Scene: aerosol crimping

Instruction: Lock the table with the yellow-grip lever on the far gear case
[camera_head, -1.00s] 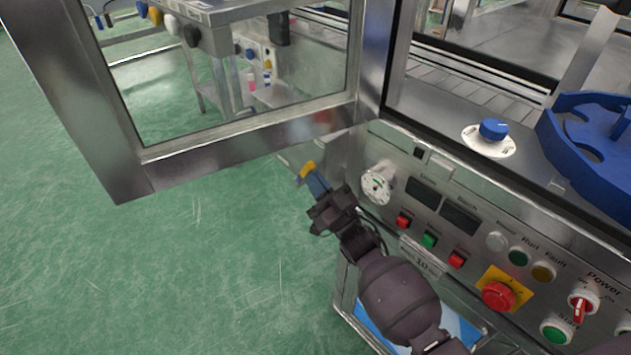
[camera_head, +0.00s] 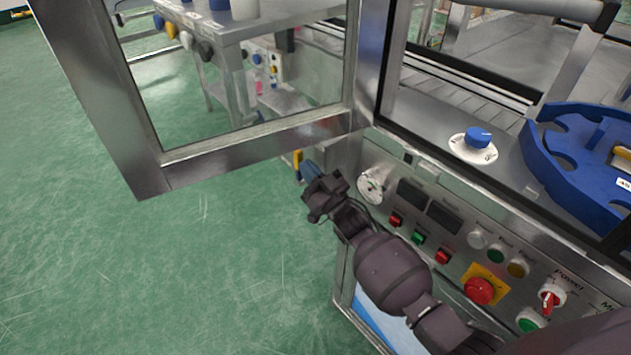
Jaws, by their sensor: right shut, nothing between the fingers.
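The yellow grip of the lever (camera_head: 298,160) shows at the left end of the machine's front, below the open door frame. The gear case behind it is mostly hidden. My right gripper (camera_head: 309,171) is shut and empty, its blue-grey fingertips close beside the yellow grip; I cannot tell whether they touch it. The blue round table (camera_head: 565,150) with scalloped pockets sits inside the machine at the right. My left gripper is not in view.
The open door (camera_head: 150,178) with its metal frame stands over the arm's left side. A blue knob (camera_head: 478,138) sits on the deck. Green floor is clear at left.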

